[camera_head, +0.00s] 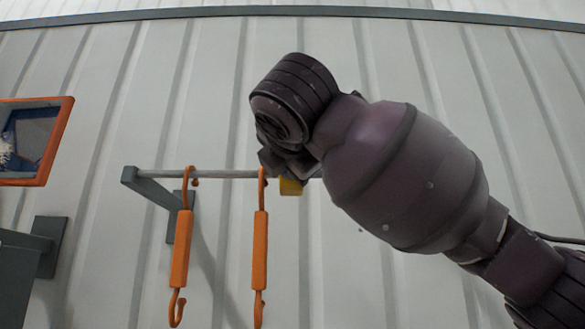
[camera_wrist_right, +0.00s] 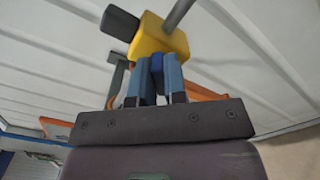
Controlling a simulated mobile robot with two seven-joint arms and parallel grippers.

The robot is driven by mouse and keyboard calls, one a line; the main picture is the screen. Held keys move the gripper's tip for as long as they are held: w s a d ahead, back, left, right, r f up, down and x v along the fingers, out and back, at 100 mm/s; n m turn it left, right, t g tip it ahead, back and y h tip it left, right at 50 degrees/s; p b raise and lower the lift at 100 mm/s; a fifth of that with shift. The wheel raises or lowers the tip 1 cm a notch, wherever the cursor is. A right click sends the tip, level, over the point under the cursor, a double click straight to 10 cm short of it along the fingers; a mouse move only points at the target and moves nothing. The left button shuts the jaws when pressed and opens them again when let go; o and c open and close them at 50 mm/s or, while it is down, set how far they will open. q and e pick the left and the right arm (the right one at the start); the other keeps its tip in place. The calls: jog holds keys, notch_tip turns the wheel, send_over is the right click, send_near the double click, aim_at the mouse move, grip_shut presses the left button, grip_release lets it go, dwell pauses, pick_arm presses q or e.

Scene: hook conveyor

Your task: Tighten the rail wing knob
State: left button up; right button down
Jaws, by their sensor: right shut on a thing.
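The rail (camera_head: 225,174) runs level along the wall. A yellow block (camera_head: 290,187) on it shows partly behind my right arm. In the right wrist view the yellow block (camera_wrist_right: 162,40) sits on the grey rail (camera_wrist_right: 178,14), with a dark block (camera_wrist_right: 119,22) at its left side. A blue wing knob (camera_wrist_right: 157,68) is under the yellow block. My right gripper (camera_wrist_right: 157,74) has its two blue-grey fingers on either side of the knob and is shut on it. In the head view my wrist hides the knob and fingers. My left gripper is not in view.
Two orange hooks (camera_head: 181,248) (camera_head: 260,250) hang from the rail left of my right arm. A grey bracket (camera_head: 153,190) holds the rail's left end. An orange-framed panel (camera_head: 35,140) and a grey fixture (camera_head: 45,245) are at the far left. The ribbed wall is close behind.

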jog(key=m+b, duration=0.1)
jog(key=m, duration=0.4)
jog(key=shift+f+m, duration=0.1)
jog(key=shift+m, duration=0.2)
jog(key=m, duration=0.3)
jog(key=shift+f+m+b, duration=0.1)
jog(key=shift+m+b, duration=0.25)
jog(key=shift+m, duration=1.35)
jog(key=c, duration=1.2)
grip_release()
jog(key=shift+o, duration=0.2)
